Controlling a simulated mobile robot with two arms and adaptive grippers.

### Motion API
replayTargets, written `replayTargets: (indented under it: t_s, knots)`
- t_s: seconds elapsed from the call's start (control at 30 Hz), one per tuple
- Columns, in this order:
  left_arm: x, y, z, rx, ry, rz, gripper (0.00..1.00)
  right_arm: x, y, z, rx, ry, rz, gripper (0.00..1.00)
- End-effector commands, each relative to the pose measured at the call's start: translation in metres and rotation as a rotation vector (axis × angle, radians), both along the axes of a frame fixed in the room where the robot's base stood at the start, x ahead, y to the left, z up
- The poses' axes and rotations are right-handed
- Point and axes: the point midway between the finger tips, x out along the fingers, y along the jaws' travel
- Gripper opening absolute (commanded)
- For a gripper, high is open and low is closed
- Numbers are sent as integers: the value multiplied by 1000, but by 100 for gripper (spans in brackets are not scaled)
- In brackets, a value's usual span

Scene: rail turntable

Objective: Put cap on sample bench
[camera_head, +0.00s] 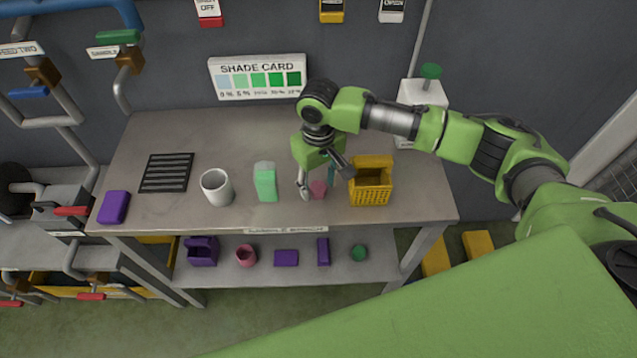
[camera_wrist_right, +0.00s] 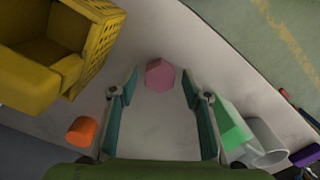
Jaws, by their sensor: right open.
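The bench (camera_head: 240,135) has a grey top and a lower shelf; its front label is too small to read surely. I cannot tell which piece is the cap. A small pink faceted piece (camera_head: 318,188) stands on the top, and in the right wrist view the pink piece (camera_wrist_right: 160,75) lies ahead of and between the fingertips. An orange round piece (camera_wrist_right: 82,131) lies outside the fingers, beside the yellow crate (camera_wrist_right: 88,62); it is hidden in the head view. My right gripper (camera_head: 317,181) is open and empty, low over the bench. My left gripper is not in view.
The yellow crate (camera_head: 370,192) stands close right of my right gripper. A green and white carton (camera_head: 266,184), a white cup (camera_head: 217,188), a black rack (camera_head: 166,173) and a purple block (camera_head: 114,207) stand leftward.

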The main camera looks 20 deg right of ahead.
Motion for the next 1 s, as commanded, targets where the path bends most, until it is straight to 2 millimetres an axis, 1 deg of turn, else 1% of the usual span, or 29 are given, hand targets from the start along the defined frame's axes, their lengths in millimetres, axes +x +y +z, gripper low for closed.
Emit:
replayTargets:
  t_s: [0.07, 0.17, 0.4, 0.5, 0.6, 0.73, 1.0]
  knots:
    - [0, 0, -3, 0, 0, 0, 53, 1, 1, 8, 2, -4, 1, 44]
    - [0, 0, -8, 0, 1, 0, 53, 1, 0, 26, 1, -6, 2, 44]
    - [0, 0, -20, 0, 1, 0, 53, 2, 1, 78, 2, -6, 1, 44]
    - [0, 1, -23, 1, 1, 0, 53, 1, 1, 96, 1, -5, 1, 44]
    - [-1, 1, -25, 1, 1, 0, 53, 1, 1, 109, 2, -3, -1, 44]
    - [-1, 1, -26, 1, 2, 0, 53, 1, 0, 118, 0, -1, -1, 44]
    - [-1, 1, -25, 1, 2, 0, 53, 0, 0, 120, 1, 0, 0, 44]
